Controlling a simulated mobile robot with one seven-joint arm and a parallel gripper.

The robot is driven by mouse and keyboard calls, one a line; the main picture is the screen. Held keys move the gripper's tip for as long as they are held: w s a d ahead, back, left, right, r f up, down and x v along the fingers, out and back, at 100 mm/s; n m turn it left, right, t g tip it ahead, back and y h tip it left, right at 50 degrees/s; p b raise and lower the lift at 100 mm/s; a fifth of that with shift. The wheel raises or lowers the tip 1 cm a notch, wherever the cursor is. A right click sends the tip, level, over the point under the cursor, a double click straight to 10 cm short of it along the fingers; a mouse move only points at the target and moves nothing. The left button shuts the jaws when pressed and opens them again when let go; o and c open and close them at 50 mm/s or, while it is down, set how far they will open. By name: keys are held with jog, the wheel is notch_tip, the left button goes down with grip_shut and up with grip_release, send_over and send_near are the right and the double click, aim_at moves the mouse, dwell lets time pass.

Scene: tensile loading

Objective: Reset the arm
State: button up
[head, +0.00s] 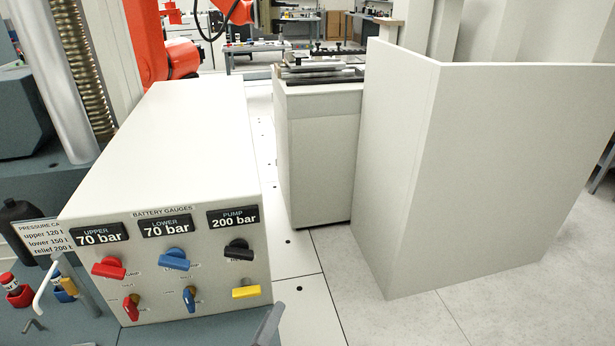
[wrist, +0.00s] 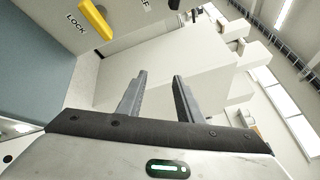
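My gripper (wrist: 160,76) shows in the wrist view with its two grey fingers apart and nothing between them. Beyond the fingertips are pale cabinet faces, and I see no contact. The control box (head: 170,180) stands at the left in the head view. Its front has a red knob (head: 109,268), a blue knob (head: 174,259), a black knob (head: 238,250) and a yellow handle (head: 246,291). A yellow handle (wrist: 95,18) also shows at the upper left of the wrist view, near the word LOCK. A grey piece at the head view's bottom edge is too cropped to identify.
The box's displays read upper 70 bar, lower 70 bar, pump 200 bar. A tall pale panel (head: 400,180) stands at the right, beside a cabinet (head: 318,160) with tools on top. Small tools and a dark bottle (head: 22,225) crowd the left edge. Pale floor (head: 470,300) is open at lower right.

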jog(key=s+d+r+m+g, duration=0.3)
jog(key=d+r+m+g, duration=0.65)
jog(key=m, duration=0.65)
jog(key=s+d+r+m+g, duration=0.3)
jog(key=d+r+m+g, duration=0.3)
jog(key=d+r+m, duration=0.8)
jog(key=s+r+m+t+y+p, duration=0.2)
jog(key=r+m+p, duration=0.5)
jog(key=r, duration=0.5)
jog(key=s+r+m+t+y+p, duration=0.2)
jog(key=r+m+p, duration=0.5)
jog(key=r, duration=0.5)
jog(key=shift+s+a+m+y+p, duration=0.4)
jog(key=shift+s+y+p, duration=0.15)
jog(key=shift+s, duration=0.35)
